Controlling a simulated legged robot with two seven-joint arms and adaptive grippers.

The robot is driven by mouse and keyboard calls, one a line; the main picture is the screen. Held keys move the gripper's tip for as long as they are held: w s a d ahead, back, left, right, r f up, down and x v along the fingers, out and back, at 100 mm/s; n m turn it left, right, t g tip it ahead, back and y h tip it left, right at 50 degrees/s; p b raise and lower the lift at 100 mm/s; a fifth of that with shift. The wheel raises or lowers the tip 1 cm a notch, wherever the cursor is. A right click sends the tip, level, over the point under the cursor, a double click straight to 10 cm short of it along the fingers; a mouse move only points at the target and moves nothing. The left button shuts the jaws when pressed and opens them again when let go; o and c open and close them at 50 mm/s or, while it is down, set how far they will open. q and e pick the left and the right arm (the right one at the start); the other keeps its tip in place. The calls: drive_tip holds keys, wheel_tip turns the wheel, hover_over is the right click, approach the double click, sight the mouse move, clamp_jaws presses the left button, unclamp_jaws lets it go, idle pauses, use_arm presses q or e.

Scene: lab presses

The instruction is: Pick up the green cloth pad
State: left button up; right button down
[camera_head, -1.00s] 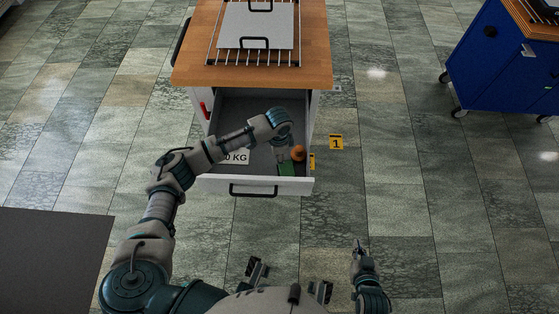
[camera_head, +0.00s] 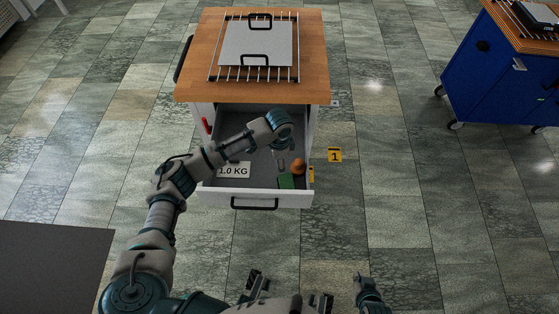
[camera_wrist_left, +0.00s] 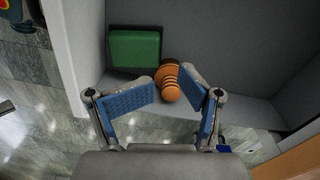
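The green cloth pad (camera_head: 286,182) lies in the open drawer (camera_head: 229,199), near its front right corner. The left wrist view shows the pad (camera_wrist_left: 135,48) as a green block ahead of and left of the fingers. My left gripper (camera_head: 283,163) is inside the drawer area, just behind the pad. In the left wrist view the left gripper (camera_wrist_left: 178,98) is open, its two blue-padded fingers spread with nothing clamped. My right gripper (camera_head: 358,279) is low in the head view, away from the drawer; its finger opening is not clear.
An orange striped object (camera_head: 298,167) stands close beside the pad; it appears between the fingertips in the left wrist view (camera_wrist_left: 169,82). A 1.0 KG label (camera_head: 233,170) is in the drawer. The wooden-topped cabinet (camera_head: 200,90) rises behind. A blue cart (camera_head: 490,85) stands at right.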

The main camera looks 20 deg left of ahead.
use_arm(q)
drive_tip(key=shift+o, duration=1.2)
drive_tip(key=shift+d, duration=0.2)
